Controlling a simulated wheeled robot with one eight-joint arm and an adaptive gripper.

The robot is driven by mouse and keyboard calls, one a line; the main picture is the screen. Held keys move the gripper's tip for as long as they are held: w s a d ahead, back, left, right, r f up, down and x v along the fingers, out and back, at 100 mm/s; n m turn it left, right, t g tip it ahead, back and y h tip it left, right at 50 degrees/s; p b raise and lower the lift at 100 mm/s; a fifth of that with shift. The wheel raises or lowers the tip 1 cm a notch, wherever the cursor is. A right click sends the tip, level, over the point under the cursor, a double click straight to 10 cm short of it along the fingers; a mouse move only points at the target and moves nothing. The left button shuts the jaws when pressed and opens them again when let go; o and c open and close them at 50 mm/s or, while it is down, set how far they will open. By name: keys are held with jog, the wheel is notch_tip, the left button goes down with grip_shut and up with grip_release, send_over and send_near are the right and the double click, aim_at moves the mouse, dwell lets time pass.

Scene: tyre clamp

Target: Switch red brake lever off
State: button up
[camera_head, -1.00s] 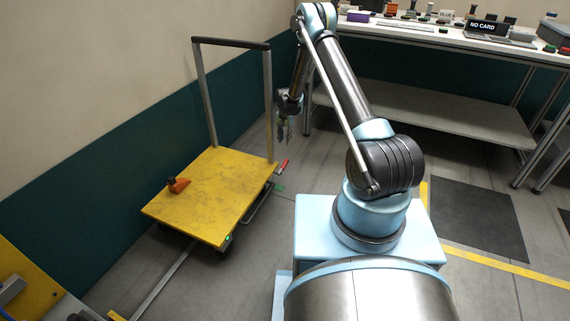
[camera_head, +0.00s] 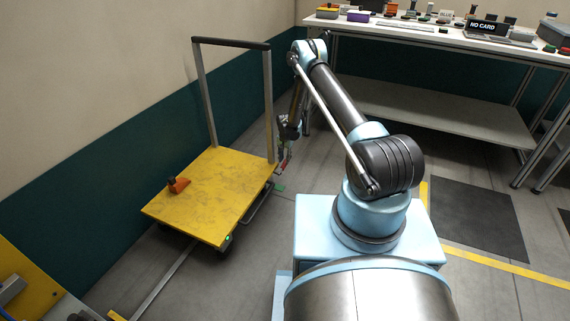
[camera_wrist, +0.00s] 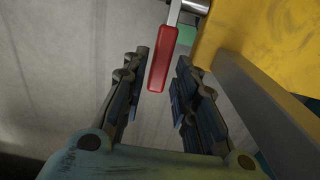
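The red brake lever (camera_wrist: 160,62) hangs from a metal shaft beside the yellow cart and shows large in the wrist view. My gripper (camera_wrist: 158,85) is open, with one finger on each side of the red handle in that view and visible gaps on both sides. In the head view my gripper (camera_head: 283,160) is low at the cart's right edge, by the handle post, and largely covers the lever there. The yellow cart (camera_head: 205,205) stands on the floor with an upright handle frame.
An orange and dark object (camera_head: 178,185) sits on the cart deck. The cart's grey post (camera_wrist: 262,110) runs close to the right finger in the wrist view. A workbench (camera_head: 420,31) with several items stands at the back right. A green light (camera_head: 228,238) shows at the cart's front corner.

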jog(key=shift+f, duration=1.4)
jog(key=shift+c, duration=0.6)
grip_shut()
